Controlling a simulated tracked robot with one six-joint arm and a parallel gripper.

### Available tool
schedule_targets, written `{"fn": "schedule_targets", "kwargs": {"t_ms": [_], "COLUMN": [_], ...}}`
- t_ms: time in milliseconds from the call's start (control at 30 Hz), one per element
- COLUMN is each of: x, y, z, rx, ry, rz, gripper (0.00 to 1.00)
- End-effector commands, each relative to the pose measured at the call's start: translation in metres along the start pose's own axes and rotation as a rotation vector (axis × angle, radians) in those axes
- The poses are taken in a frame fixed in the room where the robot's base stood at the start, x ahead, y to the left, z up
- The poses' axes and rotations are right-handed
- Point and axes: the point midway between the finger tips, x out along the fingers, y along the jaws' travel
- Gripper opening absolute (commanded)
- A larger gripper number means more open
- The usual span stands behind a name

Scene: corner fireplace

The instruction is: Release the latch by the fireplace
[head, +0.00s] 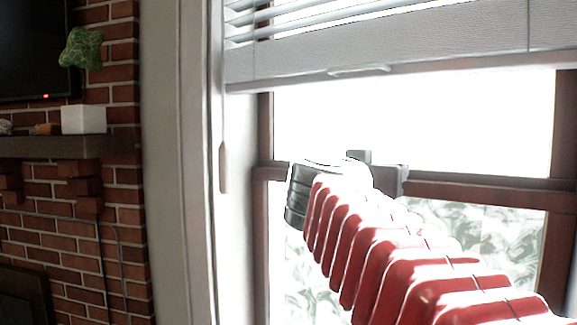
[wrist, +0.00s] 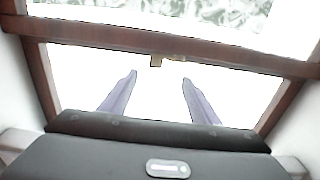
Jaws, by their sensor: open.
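The window (head: 480,190) is right of the brick fireplace wall, with a dark wooden meeting rail across its middle. In the wrist view, a small brass-coloured latch (wrist: 156,61) sits on the edge of that rail (wrist: 100,38). My gripper (wrist: 158,78) is open and empty there, its two pale fingers wide apart. The latch lies just beyond the fingertips, roughly midway between them; I see no contact. In the head view, my red-covered arm reaches to the rail, and my wrist hides the latch. The fingertips are not clear there.
White blinds (head: 400,38) hang over the upper window, with a pull cord and tassel (head: 224,167) at its left. Bright window light washes out detail.

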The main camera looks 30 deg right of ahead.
Motion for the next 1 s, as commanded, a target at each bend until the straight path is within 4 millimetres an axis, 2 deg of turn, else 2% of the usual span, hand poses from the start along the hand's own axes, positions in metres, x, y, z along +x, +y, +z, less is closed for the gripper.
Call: {"fn": "schedule_targets", "kwargs": {"t_ms": [500,900,1000], "x": [0.063,0.070,0.070], "y": [0.001,0.000,0.000], "z": [0.000,0.000,0.000], "rx": [0.000,0.001,0.001], "ry": [-0.001,0.000,0.000], "rz": [0.003,0.000,0.000], "gripper": [0.56,0.56,0.51]}}
